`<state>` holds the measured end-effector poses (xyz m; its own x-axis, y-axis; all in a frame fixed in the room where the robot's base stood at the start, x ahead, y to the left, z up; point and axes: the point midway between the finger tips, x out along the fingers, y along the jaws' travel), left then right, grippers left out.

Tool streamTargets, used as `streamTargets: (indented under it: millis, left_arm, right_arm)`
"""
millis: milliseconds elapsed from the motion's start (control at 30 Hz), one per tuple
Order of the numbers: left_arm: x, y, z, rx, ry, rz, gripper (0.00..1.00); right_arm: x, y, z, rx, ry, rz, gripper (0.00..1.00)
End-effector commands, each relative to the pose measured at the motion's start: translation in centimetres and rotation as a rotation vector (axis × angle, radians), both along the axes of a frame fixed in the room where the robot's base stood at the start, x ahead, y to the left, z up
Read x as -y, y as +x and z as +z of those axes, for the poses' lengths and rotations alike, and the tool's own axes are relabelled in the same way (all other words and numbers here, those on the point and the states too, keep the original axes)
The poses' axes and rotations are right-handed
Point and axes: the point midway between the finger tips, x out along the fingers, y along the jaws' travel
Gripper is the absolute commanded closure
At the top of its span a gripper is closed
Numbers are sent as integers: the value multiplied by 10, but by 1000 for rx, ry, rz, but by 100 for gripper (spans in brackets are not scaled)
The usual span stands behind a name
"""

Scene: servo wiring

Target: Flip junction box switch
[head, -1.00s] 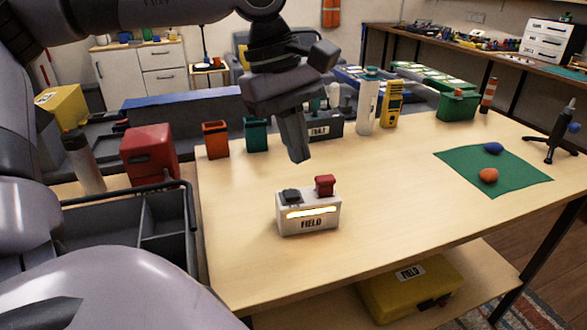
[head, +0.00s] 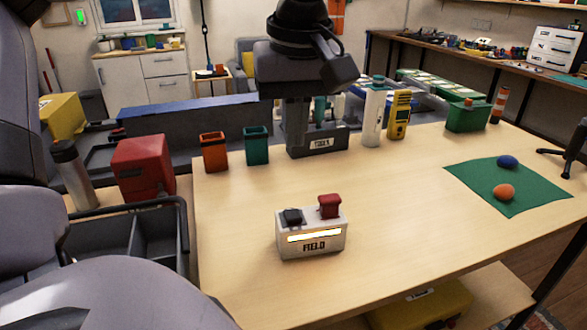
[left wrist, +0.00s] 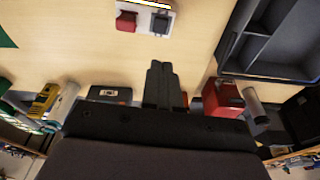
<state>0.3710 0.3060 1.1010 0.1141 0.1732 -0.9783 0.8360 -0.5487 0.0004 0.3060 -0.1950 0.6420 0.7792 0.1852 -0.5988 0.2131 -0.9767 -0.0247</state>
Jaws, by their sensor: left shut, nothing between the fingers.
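The junction box (head: 312,242) is a small white block labelled FIELD with a lit strip, standing on the wooden table. A red switch cap (head: 329,204) and a black switch (head: 292,216) sit on its top. In the left wrist view the box (left wrist: 147,7) is cut off at the top edge, with the red cap (left wrist: 126,20) and the black switch (left wrist: 160,23). My right gripper is not in view.
Orange (head: 214,151) and teal (head: 256,145) bins, a grey TOOLS box (head: 325,143), a white bottle (head: 373,118) and a yellow meter (head: 399,115) line the back edge. A green mat (head: 475,188) lies right. The table around the box is clear.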

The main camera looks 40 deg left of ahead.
Motion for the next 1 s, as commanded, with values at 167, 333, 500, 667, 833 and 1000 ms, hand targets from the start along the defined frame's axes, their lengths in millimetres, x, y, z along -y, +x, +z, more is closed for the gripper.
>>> streamTargets:
  millis: [167, 333, 500, 667, 833, 1000]
  left_arm:
    - [-5, 2, -31, -6, -3, -1, 100]
    - [-11, 6, -68, -7, -3, -1, 100]
    - [-15, 9, -101, -7, -1, -2, 100]
    - [-11, 7, -121, -4, -2, 0, 100]
    - [-10, 6, -130, -1, -3, 1, 100]
    - [-9, 6, -131, 0, -2, 2, 100]
  right_arm:
    - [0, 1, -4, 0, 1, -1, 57]
    - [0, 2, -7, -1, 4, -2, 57]
    - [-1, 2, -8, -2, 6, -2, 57]
    - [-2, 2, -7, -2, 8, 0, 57]
    - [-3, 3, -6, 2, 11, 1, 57]
    - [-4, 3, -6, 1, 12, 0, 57]
